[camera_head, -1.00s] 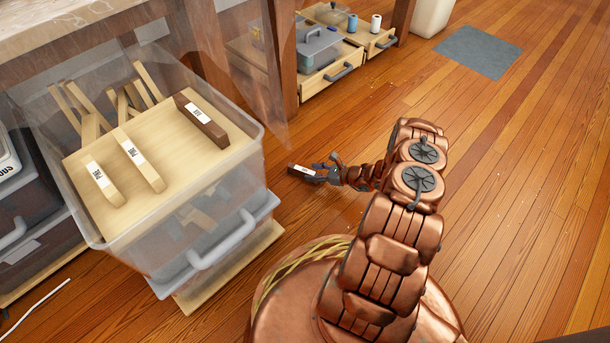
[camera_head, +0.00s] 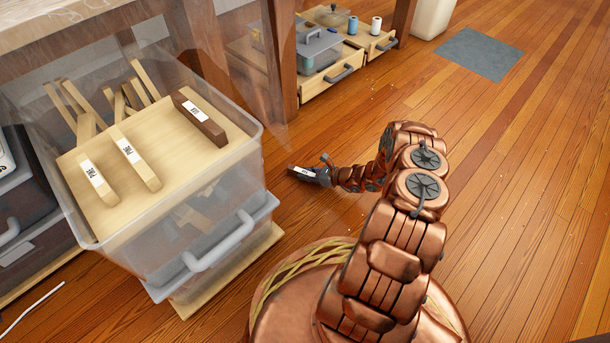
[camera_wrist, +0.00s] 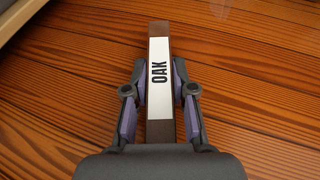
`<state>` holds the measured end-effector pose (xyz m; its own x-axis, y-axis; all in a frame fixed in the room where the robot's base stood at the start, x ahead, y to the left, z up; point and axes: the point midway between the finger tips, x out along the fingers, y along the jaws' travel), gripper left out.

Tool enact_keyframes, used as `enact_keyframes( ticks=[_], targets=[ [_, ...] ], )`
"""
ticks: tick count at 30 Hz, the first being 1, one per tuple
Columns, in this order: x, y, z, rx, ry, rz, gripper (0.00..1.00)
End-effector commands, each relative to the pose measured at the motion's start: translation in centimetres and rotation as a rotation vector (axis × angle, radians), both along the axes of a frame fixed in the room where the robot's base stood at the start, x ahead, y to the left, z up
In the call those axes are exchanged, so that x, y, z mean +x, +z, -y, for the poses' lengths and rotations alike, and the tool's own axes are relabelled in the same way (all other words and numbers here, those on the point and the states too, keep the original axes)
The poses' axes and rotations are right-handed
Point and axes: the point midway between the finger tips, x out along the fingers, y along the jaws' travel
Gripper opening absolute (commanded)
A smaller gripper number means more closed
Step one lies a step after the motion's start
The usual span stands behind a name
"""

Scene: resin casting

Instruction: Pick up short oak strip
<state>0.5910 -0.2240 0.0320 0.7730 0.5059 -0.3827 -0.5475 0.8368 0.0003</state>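The short oak strip (camera_wrist: 159,75) is dark brown with a white label reading "OAK". In the wrist view it lies lengthwise between the two fingers of my gripper (camera_wrist: 160,75). Its near end reaches the palm and its far end sticks out past the fingertips. The fingers are drawn in along both sides and appear shut on it. In the head view the strip (camera_head: 299,172) shows small at the tip of my gripper (camera_head: 310,175), low over the floor right of the clear bin. Whether it is clear of the floor cannot be told.
A clear bin (camera_head: 243,192) at left carries a pale board with two labelled pale strips (camera_head: 138,165) and a dark one (camera_head: 200,118). Other pale strips stand behind. Open drawers (camera_head: 325,80) are under the table. The wooden floor (camera_head: 530,170) at right is clear.

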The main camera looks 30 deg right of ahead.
Motion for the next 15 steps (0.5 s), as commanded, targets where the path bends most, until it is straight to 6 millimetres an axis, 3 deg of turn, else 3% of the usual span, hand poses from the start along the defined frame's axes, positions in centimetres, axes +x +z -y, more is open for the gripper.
enact_keyframes(
  ticks=[6,15],
  targets=[
    [0.00,-0.01,0.00,0.000,0.000,0.000,0.00],
    [0.00,-0.01,0.00,0.000,0.000,0.000,0.00]
  ],
)
